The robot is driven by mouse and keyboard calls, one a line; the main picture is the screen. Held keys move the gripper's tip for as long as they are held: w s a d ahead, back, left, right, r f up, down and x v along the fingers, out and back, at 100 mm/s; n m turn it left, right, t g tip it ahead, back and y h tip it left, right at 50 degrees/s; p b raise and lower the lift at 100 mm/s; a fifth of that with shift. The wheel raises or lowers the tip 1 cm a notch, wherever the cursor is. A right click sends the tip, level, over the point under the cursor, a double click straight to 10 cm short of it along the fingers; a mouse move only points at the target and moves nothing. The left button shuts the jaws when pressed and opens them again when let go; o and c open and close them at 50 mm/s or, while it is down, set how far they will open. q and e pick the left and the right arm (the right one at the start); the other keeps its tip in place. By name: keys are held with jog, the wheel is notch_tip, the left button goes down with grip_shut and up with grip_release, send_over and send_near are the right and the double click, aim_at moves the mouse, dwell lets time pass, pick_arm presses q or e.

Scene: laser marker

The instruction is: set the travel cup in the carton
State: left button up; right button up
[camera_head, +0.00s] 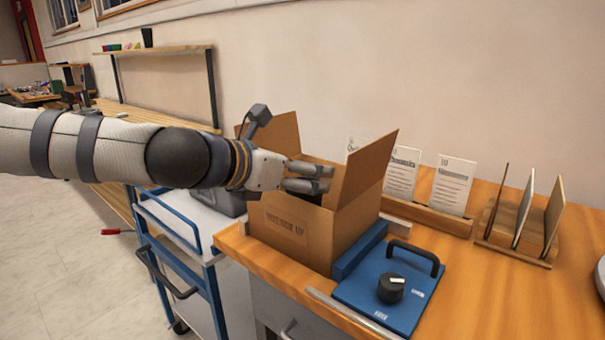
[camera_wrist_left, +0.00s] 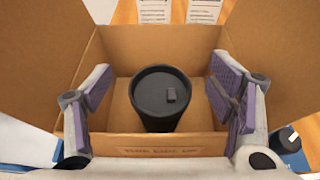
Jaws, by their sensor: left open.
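The carton (camera_head: 290,228) is an open cardboard box with raised flaps, standing on the wooden bench top. It also fills the left wrist view (camera_wrist_left: 118,60). The travel cup (camera_wrist_left: 163,97) is black with a dark lid and stands upright inside the carton in the left wrist view. In the head view it is mostly hidden by the carton wall and my gripper. My left gripper (camera_head: 325,178) is over the carton's opening. In the left wrist view its open fingers (camera_wrist_left: 163,105) are on either side of the cup, with gaps between. My right gripper does not show.
A blue device (camera_head: 400,285) with a black knob and handle sits right of the carton. Card holders (camera_head: 430,214) and an upright-slot rack (camera_head: 515,240) stand along the back. A blue-framed cart (camera_head: 190,235) is at the left. The bench's right front is clear.

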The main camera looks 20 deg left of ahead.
pick_arm(q)
jog(key=r+p+v, duration=0.1)
jog(key=p+v, duration=0.2)
jog(key=v, duration=0.7)
jog(key=s+d+f+m+g+y, duration=0.15)
jog(key=s+f+m+g, duration=0.4)
jog(key=f, duration=0.95)
jog(key=s+d+f+m+g+y, duration=0.1)
jog(key=s+d+f+m+g, duration=0.1)
jog(key=s+f+m, duration=0.9)
jog(key=s+a+f+m+g+y, duration=0.1)
jog(key=s+a+f+m+g, duration=0.1)
jog(key=s+f+m, duration=0.5)
jog(key=s+a+f+m+g+y, duration=0.1)
jog(key=s+f+m+g, duration=0.3)
jog(key=s+f+m, duration=0.4)
jog(key=s+a+f, duration=0.1)
jog(key=s, duration=0.5)
jog(key=shift+f, duration=0.25)
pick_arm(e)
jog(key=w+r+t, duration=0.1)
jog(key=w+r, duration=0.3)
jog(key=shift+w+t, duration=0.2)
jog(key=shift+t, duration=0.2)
pick_arm(q)
jog(key=shift+a+g, duration=0.1)
jog(key=shift+g, duration=0.15)
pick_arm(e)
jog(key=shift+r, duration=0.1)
